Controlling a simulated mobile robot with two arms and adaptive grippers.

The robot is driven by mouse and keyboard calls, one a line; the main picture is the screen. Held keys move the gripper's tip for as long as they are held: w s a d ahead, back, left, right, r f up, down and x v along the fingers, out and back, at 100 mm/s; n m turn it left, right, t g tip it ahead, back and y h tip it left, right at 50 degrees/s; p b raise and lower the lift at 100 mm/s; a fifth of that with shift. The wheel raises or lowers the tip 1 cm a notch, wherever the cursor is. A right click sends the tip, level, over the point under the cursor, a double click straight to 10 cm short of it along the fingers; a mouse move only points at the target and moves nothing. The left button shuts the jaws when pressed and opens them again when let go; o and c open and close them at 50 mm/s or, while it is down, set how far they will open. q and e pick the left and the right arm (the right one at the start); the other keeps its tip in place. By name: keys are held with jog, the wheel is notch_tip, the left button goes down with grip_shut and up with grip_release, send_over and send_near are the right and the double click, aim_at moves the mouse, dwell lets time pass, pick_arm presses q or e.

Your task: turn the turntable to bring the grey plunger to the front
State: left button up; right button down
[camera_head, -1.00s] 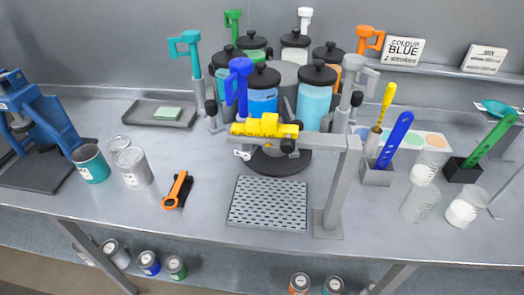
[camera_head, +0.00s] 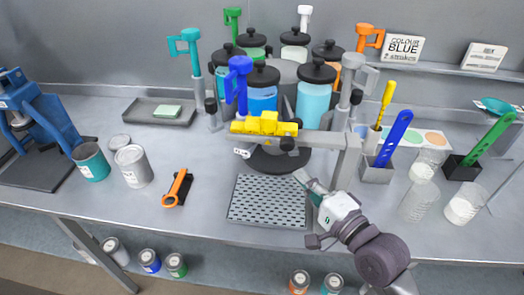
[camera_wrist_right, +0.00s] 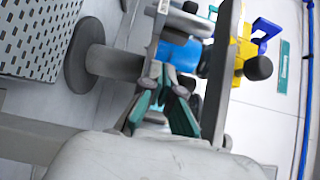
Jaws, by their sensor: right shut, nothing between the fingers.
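The turntable (camera_head: 272,163) carries several jars with black lids and coloured plungers around them. The grey plunger (camera_head: 352,78) stands at the right side, beside a light-blue jar. The blue plunger (camera_head: 240,82) is at the front left, the teal plunger (camera_head: 187,42) at the left, and the green, white and orange ones are at the back. My right gripper (camera_head: 302,178) is shut and empty, just in front of the turntable's base; I cannot tell whether it touches. Its fingers show in the right wrist view (camera_wrist_right: 165,82). My left gripper is not in view.
A grey stand with a yellow fixture (camera_head: 265,124) crosses in front of the jars, and its post is close to my right arm. A perforated tray (camera_head: 268,202) lies in front. Cans and an orange tool are at left; beakers and spatulas are at right.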

jog(key=w+a+p, duration=0.4)
jog(key=w+a, duration=0.3)
jog(key=a, duration=0.2)
jog(key=shift+w+a, duration=0.25)
jog(key=shift+a, duration=0.05)
